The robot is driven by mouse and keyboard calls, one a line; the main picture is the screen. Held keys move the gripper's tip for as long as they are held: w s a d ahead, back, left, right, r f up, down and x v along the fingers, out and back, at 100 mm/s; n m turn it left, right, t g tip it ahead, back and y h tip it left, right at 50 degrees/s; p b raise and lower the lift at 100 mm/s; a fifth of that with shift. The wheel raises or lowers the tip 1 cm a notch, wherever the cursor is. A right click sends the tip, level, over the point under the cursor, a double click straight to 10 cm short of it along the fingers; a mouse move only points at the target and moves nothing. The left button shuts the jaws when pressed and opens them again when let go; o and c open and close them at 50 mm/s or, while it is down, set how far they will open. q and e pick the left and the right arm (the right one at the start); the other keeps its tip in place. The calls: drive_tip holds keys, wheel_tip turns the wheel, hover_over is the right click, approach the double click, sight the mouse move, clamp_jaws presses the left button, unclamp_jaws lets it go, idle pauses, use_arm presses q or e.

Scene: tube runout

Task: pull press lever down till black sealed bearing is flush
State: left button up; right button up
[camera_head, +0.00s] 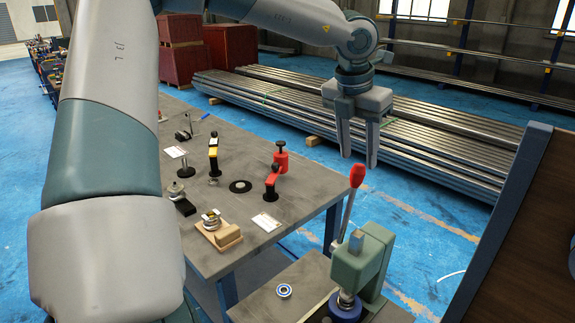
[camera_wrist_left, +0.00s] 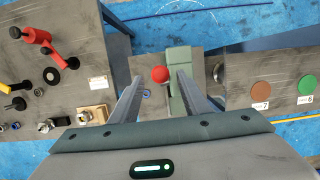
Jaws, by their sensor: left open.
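The green press (camera_head: 362,262) stands on a grey bench at the lower right of the head view. Its lever (camera_head: 347,215) points up, tilted slightly right, with a red knob (camera_head: 357,176) on top. My left gripper (camera_head: 357,158) is open and empty, pointing down just above the knob. In the left wrist view the knob (camera_wrist_left: 160,74) shows between the fingertips, with the green press (camera_wrist_left: 180,62) beside it. A blue round part (camera_head: 345,307) sits under the press ram. I cannot make out a black sealed bearing or whether it is flush. My right gripper is not in view.
A small ring-shaped bearing (camera_head: 284,290) lies on the press bench. The grey table (camera_head: 240,215) to the left holds red and yellow clamp-like fixtures and a wooden block (camera_head: 219,232). A dark panel (camera_head: 515,225) stands at the right. Steel tubes (camera_head: 440,150) lie behind.

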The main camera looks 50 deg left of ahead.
sight(359, 166)
use_arm(q)
drive_tip(key=shift+x, duration=1.6)
drive_tip(key=shift+b, duration=0.35)
drive_tip(key=shift+f, duration=0.1)
drive_tip(key=shift+b, duration=0.4)
drive_tip(key=c, duration=0.8)
